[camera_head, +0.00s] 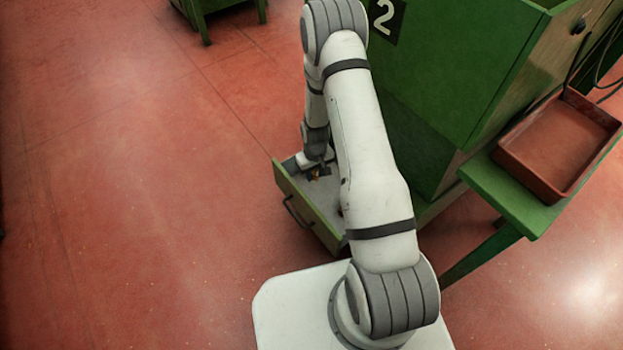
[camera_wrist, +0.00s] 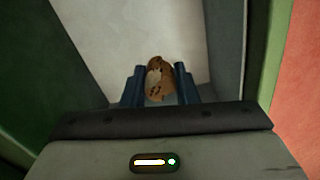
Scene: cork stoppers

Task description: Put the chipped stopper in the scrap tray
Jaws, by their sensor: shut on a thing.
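A brown cork stopper (camera_wrist: 160,80) with a pale chipped patch on its side is between the two fingers of my gripper (camera_wrist: 160,88) in the wrist view. My gripper is shut on it, inside or just over an open drawer. In the head view the open drawer (camera_head: 308,213) has a green front, and my gripper (camera_head: 320,172) is at its far left part, with a small brown spot of the stopper showing there. A rust-red tray (camera_head: 560,145) stands on a green side table at the right; it looks empty. My arm hides part of the drawer.
A green cabinet (camera_head: 450,70) marked 2 stands behind the drawer. The green side table (camera_head: 510,205) adjoins it at the right. A dark cable hangs near the tray. Another green piece of furniture (camera_head: 205,12) is at the top left. The red floor at left is clear.

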